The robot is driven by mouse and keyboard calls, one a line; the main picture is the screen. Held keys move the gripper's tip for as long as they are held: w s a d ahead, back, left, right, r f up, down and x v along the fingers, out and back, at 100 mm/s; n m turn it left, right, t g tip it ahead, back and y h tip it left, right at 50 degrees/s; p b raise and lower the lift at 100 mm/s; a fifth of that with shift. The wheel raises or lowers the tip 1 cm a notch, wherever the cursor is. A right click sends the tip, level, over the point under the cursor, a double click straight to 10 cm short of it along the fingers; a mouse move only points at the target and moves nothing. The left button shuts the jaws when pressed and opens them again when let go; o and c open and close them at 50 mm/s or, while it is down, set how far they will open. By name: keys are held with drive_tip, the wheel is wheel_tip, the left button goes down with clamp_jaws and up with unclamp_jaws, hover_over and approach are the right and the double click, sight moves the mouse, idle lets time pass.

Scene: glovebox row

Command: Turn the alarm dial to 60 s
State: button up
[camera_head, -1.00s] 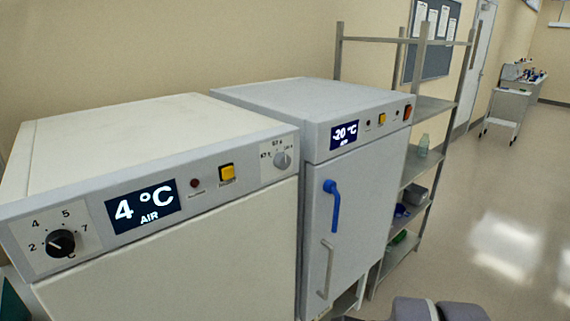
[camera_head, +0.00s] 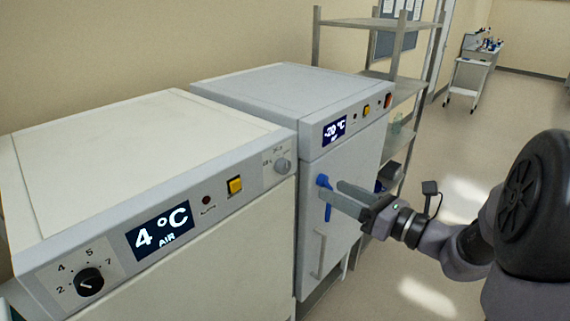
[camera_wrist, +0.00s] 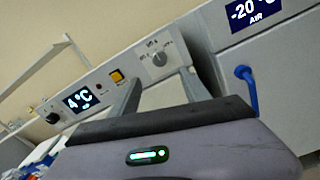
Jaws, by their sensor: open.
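A small grey dial (camera_head: 283,166) with time-like marks sits at the right end of the 4 °C unit's front panel (camera_head: 220,205). In the wrist view the dial (camera_wrist: 159,59) shows beyond my fingers, roughly between their tips. Its marks are too blurred to read, and I cannot tell its setting. My gripper (camera_head: 330,188) is open and empty, to the right of the dial in the head view and apart from it. In that view its fingers overlap the blue handle of the -20 °C unit; the wrist view shows the gripper (camera_wrist: 162,74) facing the panel.
A black dial (camera_head: 89,281) numbered 2 to 7, a 4 °C display (camera_head: 159,231) and a yellow button (camera_head: 235,185) share the panel. The -20 °C unit (camera_head: 345,165) with its blue handle (camera_head: 324,184) stands beside it. A metal shelf rack (camera_head: 317,45) stands behind.

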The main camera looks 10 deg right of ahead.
sight(287, 168)
drive_tip(key=x, duration=1.3)
drive_tip(key=shift+w+a+b, duration=0.2)
drive_tip(key=shift+b, duration=0.1)
clamp_jaws()
